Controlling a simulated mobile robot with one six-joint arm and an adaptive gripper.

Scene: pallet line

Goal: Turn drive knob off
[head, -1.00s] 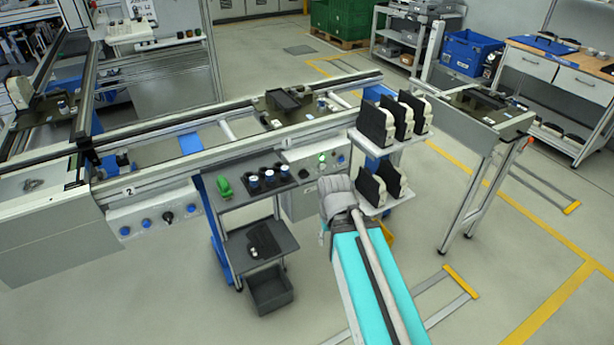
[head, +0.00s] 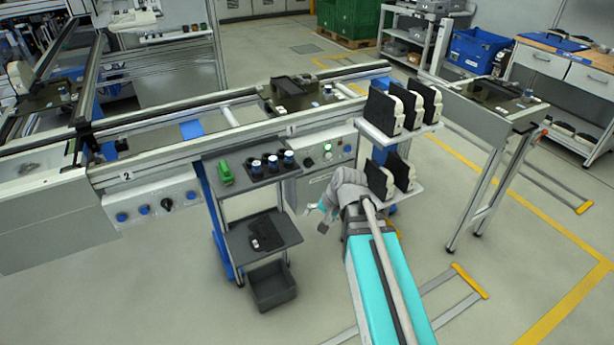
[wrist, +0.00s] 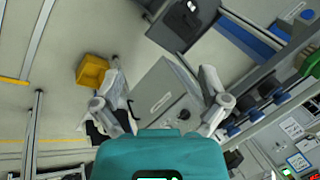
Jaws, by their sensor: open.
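A black rotary knob (head: 166,204) sits between blue buttons on the front-left control panel (head: 130,214). A second control panel (head: 335,165), with a lit green button (head: 327,147) and a blue button, is below the conveyor near the centre. No readable label shows which one carries the drive knob. My gripper (head: 314,217) is open and empty, in front of and below the second panel, right of the cart. In the wrist view its fingers (wrist: 156,85) are spread, with a grey box face behind them. The knobs' settings are too small to read.
A grey shelf cart (head: 262,235) holds a green part (head: 225,172) and several dark-and-blue cylinders. A white rack (head: 415,190) with black-and-beige parts stands close by my arm. A yellow bin (wrist: 91,72) shows in the wrist view. Floor in front of the left panel is clear.

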